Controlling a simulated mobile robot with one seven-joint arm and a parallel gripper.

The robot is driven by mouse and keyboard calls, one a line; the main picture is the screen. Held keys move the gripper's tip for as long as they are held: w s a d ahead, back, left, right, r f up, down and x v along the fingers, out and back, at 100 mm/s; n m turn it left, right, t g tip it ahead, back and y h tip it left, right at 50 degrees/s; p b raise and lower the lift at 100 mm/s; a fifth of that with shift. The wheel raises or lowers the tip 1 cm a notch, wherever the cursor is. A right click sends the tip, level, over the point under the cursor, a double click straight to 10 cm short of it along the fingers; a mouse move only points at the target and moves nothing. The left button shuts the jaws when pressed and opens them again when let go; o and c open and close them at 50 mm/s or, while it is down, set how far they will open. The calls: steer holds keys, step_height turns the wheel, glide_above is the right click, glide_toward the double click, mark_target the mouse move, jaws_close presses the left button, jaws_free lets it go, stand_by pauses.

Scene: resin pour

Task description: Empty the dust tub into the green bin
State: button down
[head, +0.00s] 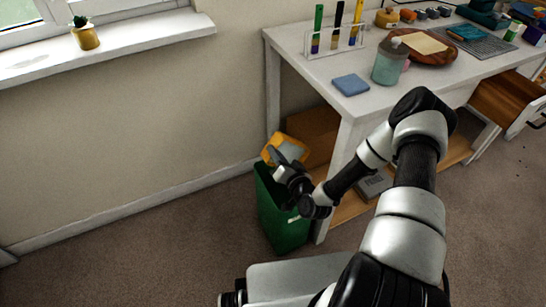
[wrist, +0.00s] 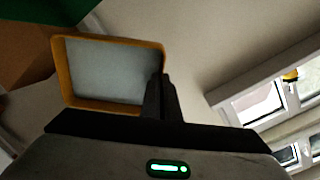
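The dust tub (head: 270,153) is yellow with a grey face inside its rim. It is strongly tilted, just above the mouth of the green bin (head: 283,222). My gripper (head: 281,164) is shut on the tub's edge; in the wrist view the dark fingers (wrist: 160,97) meet the right side of the tub's yellow rim (wrist: 60,75). I cannot tell whether the grey area is dust or bare tub. The inside of the bin is hidden. A green patch, likely the bin (wrist: 30,12), shows in the wrist view's top left corner.
An open drawer (head: 505,100) juts out. Floor to the left is clear.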

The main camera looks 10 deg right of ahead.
steer(key=t+b, duration=0.1)
steer(key=b, duration=0.1)
steer(key=s+f+t+y+b, duration=0.1)
steer(key=t, duration=0.1)
steer(key=s+t+b, duration=0.1)
steer(key=t+b, duration=0.1)
steer(key=shift+d+f+y+b, duration=0.2)
steer(key=shift+d+y+b, duration=0.15)
steer(key=shift+y, duration=0.05)
stand_by(0.6)
